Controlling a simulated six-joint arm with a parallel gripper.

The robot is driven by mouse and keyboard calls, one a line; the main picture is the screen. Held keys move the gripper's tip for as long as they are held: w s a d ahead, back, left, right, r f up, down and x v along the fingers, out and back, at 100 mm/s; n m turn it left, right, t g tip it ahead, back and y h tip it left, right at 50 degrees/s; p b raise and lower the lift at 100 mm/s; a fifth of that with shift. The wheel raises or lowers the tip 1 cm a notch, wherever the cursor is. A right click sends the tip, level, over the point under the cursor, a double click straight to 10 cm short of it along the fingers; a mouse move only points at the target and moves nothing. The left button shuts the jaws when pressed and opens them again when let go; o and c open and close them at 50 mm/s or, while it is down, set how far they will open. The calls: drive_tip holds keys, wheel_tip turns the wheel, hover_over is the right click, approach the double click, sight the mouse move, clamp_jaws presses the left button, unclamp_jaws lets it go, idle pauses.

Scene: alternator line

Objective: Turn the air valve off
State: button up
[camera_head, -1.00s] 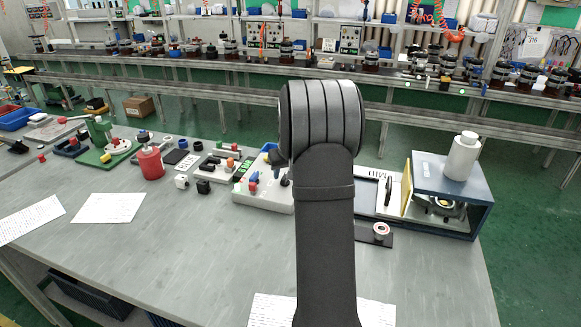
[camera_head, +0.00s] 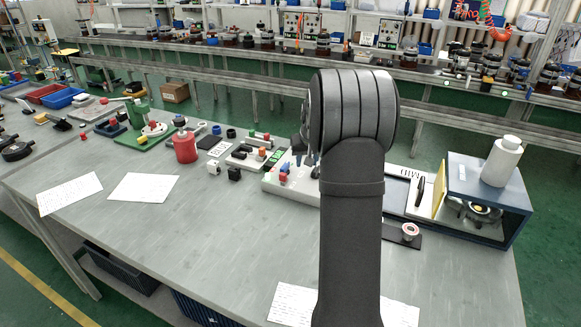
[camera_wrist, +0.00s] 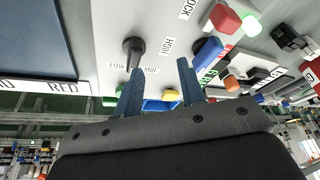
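A white control panel (camera_head: 278,182) with red and blue parts sits on the bench, partly behind my arm. In the wrist view the panel (camera_wrist: 110,30) carries a black knob (camera_wrist: 133,48) by labels LOW, MID and HIGH. To its right are a blue lever (camera_wrist: 208,50) and a red part (camera_wrist: 224,18) next to a glowing green light. I cannot tell which of these is the air valve. My gripper (camera_wrist: 160,78) is open and empty, its two blue fingers apart and pointing at the panel. In the head view my arm mostly hides the gripper.
A blue box (camera_head: 488,222) with a white bottle (camera_head: 502,160) on top stands on the right. White papers (camera_head: 143,188) lie at the left; the bench (camera_head: 220,235) in front is mostly clear.

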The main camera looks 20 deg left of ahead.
drive_tip(key=s+a+r+m+t+h, duration=0.1)
drive_tip(key=s+a+r+m, duration=0.25)
drive_tip(key=r, duration=0.25)
drive_tip(key=s+a+r+m+h, duration=0.1)
drive_tip(key=s+a+r+m, duration=0.25)
drive_tip(key=r, duration=0.25)
approach(284, 165)
drive_tip(key=x, duration=0.9)
drive_tip(key=shift+d, duration=0.1)
clamp_jaws()
